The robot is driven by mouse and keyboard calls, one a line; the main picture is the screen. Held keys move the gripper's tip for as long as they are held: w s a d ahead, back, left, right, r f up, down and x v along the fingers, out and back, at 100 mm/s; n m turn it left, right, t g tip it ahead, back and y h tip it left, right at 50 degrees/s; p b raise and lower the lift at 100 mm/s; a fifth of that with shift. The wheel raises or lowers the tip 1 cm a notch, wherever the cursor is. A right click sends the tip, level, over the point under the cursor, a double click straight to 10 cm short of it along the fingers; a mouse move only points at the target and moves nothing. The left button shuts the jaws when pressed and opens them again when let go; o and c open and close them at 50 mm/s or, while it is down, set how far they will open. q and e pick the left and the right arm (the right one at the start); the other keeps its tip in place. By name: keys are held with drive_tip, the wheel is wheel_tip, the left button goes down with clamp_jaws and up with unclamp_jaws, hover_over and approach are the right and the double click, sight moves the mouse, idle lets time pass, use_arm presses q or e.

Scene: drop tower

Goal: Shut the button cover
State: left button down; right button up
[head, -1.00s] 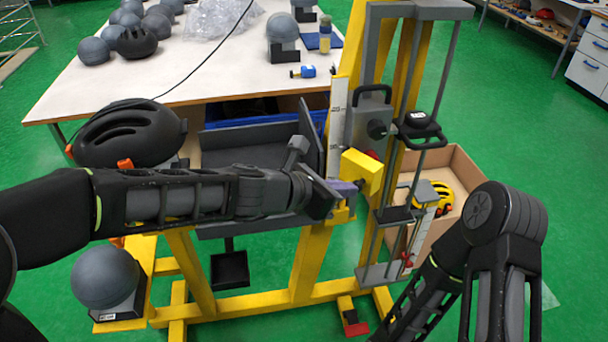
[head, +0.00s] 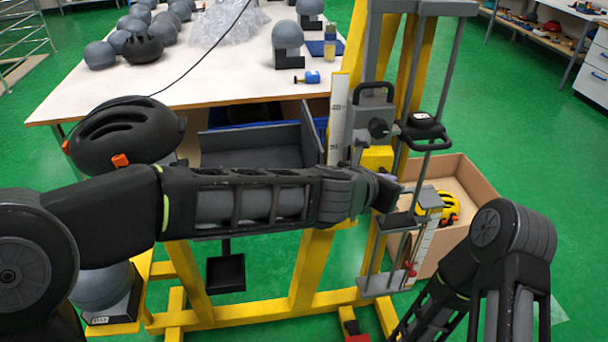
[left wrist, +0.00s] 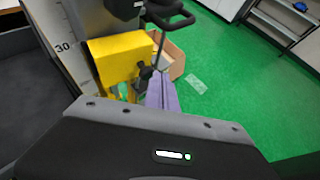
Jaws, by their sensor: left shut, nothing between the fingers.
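The yellow button box (head: 377,157) is on the tower frame, beside the white ruler. My left forearm and wrist partly hide it in the head view. In the left wrist view the yellow box (left wrist: 115,58) shows its top and front, with a small dark part at its right. I cannot tell the button or its cover apart, nor how far the cover stands open. My left gripper (head: 387,188) is shut and empty, just right of the box. Its purple fingers (left wrist: 163,92) show beside the box; contact is unclear. My right gripper is out of view; only its arm shows.
Grey tower rods and a black-handled carriage (head: 421,128) stand close to the right of my left gripper. A cardboard box (head: 480,185) with a yellow helmet is on the floor behind. A black helmet (head: 120,135) sits at left, near my left arm.

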use_arm(q)
drive_tip(key=shift+w+d, duration=0.55)
drive_tip(key=shift+d, duration=0.25)
drive_tip(key=shift+w, duration=0.15)
